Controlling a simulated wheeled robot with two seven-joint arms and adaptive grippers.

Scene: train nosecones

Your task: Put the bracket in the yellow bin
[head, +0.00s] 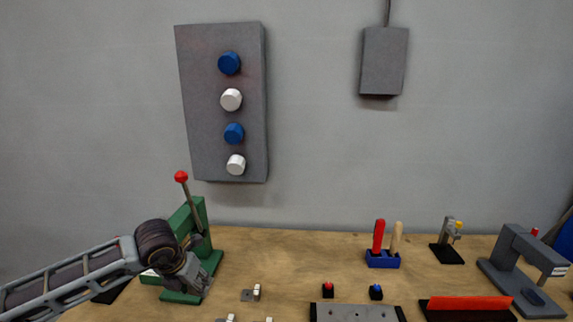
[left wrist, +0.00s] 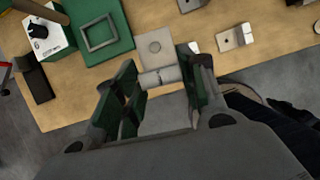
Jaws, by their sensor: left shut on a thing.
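My left gripper (head: 208,284) is low over the table in front of the green lever press in the head view. In the left wrist view my left gripper (left wrist: 163,82) is shut on a bracket (left wrist: 155,47), a grey plate with a hole and a pale rounded part between the fingers. Whether the plate touches the table, I cannot tell. Another similar bracket (head: 251,294) lies on the table to the right of the gripper; a similar piece (left wrist: 235,37) shows in the left wrist view. My right gripper is not in view.
The green press (head: 196,222) with a red-knobbed lever stands close behind the gripper. A blue tool holder (head: 383,260), a red bar on a black base (head: 468,303) and a grey machine (head: 522,262) stand further right. The table's middle back is clear.

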